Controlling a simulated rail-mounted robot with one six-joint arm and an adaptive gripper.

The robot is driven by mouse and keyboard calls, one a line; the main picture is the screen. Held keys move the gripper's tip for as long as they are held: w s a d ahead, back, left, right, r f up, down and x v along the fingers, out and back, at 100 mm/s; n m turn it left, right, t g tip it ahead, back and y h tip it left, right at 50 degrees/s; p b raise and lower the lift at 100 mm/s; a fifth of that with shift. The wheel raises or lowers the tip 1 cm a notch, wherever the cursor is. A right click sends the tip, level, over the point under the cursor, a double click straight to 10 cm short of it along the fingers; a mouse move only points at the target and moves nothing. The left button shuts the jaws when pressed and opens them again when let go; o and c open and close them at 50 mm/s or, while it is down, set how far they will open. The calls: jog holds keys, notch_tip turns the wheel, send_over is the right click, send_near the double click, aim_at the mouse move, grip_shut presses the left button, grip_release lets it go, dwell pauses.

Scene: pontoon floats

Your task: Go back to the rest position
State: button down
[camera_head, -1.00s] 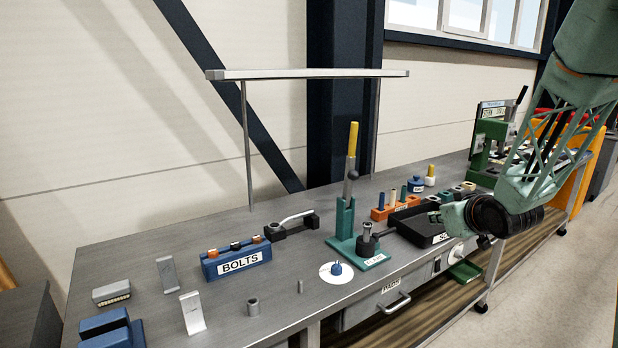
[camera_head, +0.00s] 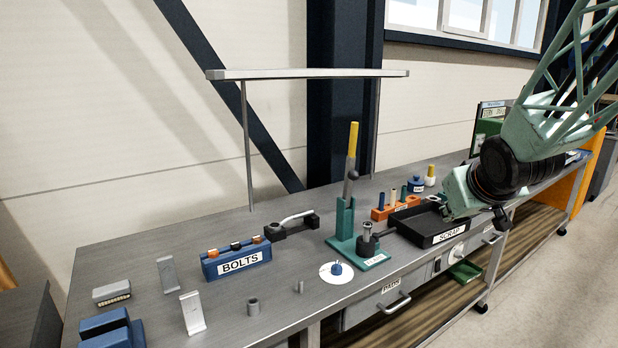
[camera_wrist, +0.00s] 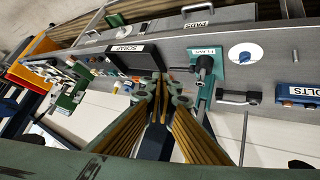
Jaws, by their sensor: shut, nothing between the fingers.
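My gripper (camera_wrist: 163,88) shows in the wrist view, its greenish fingers together with nothing between them. It is above the bench, in front of the black SCRAP tray in that picture. In the head view my arm comes in from the upper right, and its wrist end hangs over the right part of the bench, close to the SCRAP tray (camera_head: 410,232) and partly covering it. The fingers cannot be made out in the head view.
The grey bench (camera_head: 240,300) carries a green press (camera_head: 345,225), a blue BOLTS block (camera_head: 235,262), a white disc (camera_head: 327,276) with a blue knob and an orange block (camera_head: 385,212). A metal frame (camera_head: 300,74) rises behind. Open floor (camera_head: 560,290) lies at right.

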jog(key=s+a+r+g, duration=0.1)
jog(key=s+a, duration=0.3)
jog(key=s, duration=1)
jog(key=s+a+r+m+g+y, duration=0.1)
jog(key=s+a, duration=0.4)
jog(key=s, duration=1)
jog(key=s+a+r+g, duration=0.1)
jog(key=s+a+g, duration=0.2)
jog(key=s, duration=1.1)
jog(key=shift+s+a+m+g+y, duration=0.3)
jog(key=shift+s+a, duration=0.1)
jog(key=shift+a, duration=0.65)
